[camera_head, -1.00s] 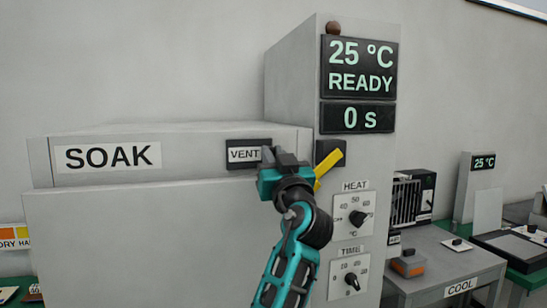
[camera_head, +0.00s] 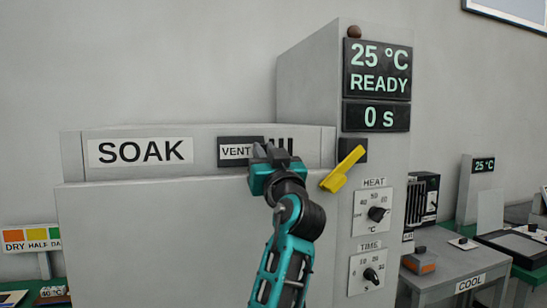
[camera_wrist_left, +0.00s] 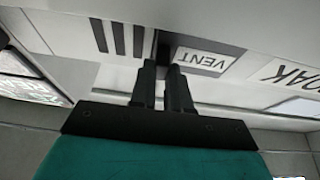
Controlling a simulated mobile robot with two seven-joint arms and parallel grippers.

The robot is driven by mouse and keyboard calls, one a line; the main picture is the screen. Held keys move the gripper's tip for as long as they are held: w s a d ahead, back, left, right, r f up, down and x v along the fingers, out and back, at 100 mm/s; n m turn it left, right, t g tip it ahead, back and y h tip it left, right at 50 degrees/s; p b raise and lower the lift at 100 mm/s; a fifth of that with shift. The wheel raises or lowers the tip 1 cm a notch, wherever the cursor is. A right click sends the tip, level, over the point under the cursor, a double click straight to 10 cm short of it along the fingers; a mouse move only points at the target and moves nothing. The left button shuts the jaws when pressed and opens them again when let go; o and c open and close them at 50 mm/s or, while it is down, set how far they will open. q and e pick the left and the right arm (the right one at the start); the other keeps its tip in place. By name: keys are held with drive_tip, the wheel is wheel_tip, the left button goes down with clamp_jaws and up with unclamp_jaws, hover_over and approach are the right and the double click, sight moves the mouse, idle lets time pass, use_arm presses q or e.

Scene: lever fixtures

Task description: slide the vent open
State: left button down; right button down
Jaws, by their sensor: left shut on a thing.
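The vent is a dark slide with a white VENT label (camera_head: 235,152) on the upper front of the grey SOAK oven (camera_head: 120,240). Dark slots (camera_head: 288,144) show just right of my left gripper (camera_head: 268,152). The wrist view, turned over, shows the label (camera_wrist_left: 202,60), the slots (camera_wrist_left: 118,38) and a dark upright tab (camera_wrist_left: 162,46) between them. My left gripper (camera_wrist_left: 164,72) is shut on this tab, its fingertips partly hiding it. My right gripper is not in view.
A yellow lever (camera_head: 343,170) sticks out right of the vent, below the display (camera_head: 377,70). HEAT (camera_head: 378,213) and TIME (camera_head: 370,275) dials sit below it. A COOL bench (camera_head: 455,265) stands at the right. The wall above the oven is bare.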

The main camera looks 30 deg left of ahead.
use_arm(q)
drive_tip(key=shift+s+a+f, duration=0.1)
drive_tip(key=shift+s+a, duration=0.25)
drive_tip(key=shift+s, duration=0.05)
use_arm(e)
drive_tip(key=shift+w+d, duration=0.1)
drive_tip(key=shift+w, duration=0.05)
use_arm(q)
drive_tip(key=c, duration=1.1)
unclamp_jaws()
drive_tip(key=shift+s+a, duration=0.1)
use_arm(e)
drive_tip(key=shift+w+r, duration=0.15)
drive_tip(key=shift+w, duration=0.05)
use_arm(q)
drive_tip(key=b+v, duration=0.3)
drive_tip(key=v, duration=1)
drive_tip(key=shift+b, duration=0.35)
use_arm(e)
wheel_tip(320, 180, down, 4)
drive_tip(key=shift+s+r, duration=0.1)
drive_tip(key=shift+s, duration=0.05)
